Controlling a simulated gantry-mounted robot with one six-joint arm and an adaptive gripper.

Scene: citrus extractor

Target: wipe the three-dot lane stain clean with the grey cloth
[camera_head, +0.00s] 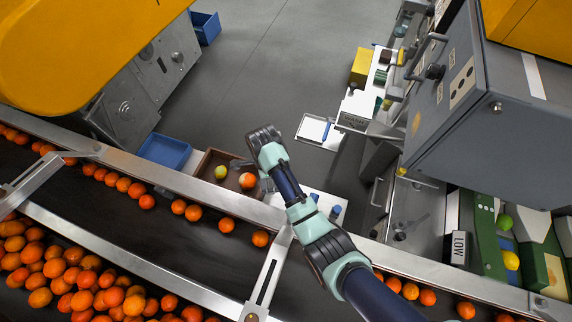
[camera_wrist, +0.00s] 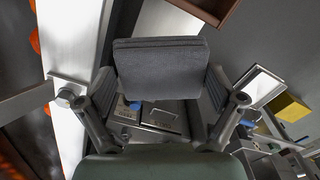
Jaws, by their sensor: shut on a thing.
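The grey cloth (camera_wrist: 160,68), a folded dark-grey pad, fills the space between the two fingers of my gripper (camera_wrist: 162,100) in the wrist view. My gripper is shut on it and holds it up. In the head view my gripper (camera_head: 243,164) is small and partly covered by my wrist, by the right side of the brown tray; the cloth cannot be made out there. Metal plates with markings (camera_wrist: 160,118) show below the cloth in the wrist view, partly hidden. I cannot make out the three-dot lane stain in either view.
The brown tray (camera_head: 204,164) holds a yellow-green fruit (camera_head: 221,172) and an orange one (camera_head: 247,181). A blue bin (camera_head: 165,151) stands left of it. The conveyor (camera_head: 190,240) with oranges runs along the front. A grey machine (camera_head: 480,110) stands right. Open floor (camera_head: 270,60) lies behind.

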